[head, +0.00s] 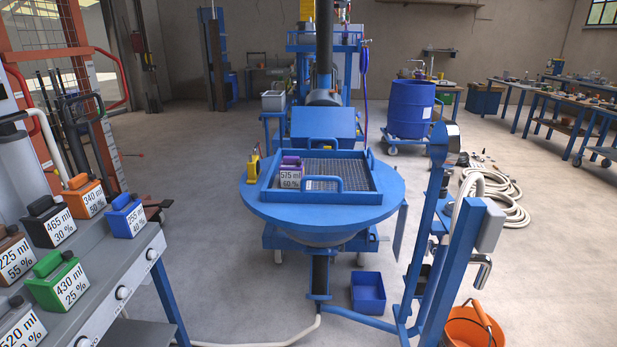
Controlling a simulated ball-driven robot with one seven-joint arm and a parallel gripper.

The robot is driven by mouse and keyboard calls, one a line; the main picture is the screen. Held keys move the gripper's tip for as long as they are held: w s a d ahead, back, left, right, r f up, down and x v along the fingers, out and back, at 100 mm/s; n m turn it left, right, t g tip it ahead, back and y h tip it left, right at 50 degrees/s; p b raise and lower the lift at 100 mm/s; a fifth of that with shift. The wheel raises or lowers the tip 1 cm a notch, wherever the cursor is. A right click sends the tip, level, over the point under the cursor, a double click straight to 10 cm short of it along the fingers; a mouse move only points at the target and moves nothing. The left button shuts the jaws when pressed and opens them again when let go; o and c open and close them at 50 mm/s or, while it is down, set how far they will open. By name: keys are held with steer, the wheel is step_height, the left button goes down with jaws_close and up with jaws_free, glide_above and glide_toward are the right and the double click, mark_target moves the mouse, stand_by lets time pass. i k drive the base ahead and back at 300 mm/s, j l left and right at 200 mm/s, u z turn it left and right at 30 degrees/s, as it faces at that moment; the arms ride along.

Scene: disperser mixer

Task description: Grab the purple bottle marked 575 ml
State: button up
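The purple bottle (291,168) has a white label reading 575 ml and 60 %.
Other labelled bottles, including an orange one (85,194) and a blue one (126,215), stand on a grey bench (105,290) at left. Blue handles rise from the grate frame near the bottle. A blue post (455,275) stands front right.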

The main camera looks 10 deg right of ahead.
mark_target(291, 168)
steer(key=z, duration=1.75)
steer(key=i+z, duration=0.3)
steer(key=i, duration=0.15)
steer(key=i+j+z, duration=0.25)
steer(key=i, duration=0.2)
steer(key=i+j+z, duration=0.3)
steer(key=i, duration=0.15)
steer(key=i+j+u, duration=0.1)
steer(key=i+u, duration=0.25)
steer(key=i, duration=0.25)
steer(key=i+u, duration=0.35)
steer(key=i, duration=0.25)
steer(key=i+j+u, duration=0.15)
steer(key=i+u, duration=0.65)
steer(key=i+l+u, duration=0.1)
steer(key=i+u, duration=0.3)
steer(key=i+j, duration=0.1)
steer(key=i, duration=0.9)
steer(key=i+z, duration=0.15)
steer(key=i, duration=0.8)
steer(key=i+u, duration=0.35)
steer(key=i+l+u, duration=0.1)
steer(key=u, duration=0.25)
steer(key=i+l+u, duration=0.15)
steer(key=u, duration=0.2)
steer(key=i, duration=0.15)
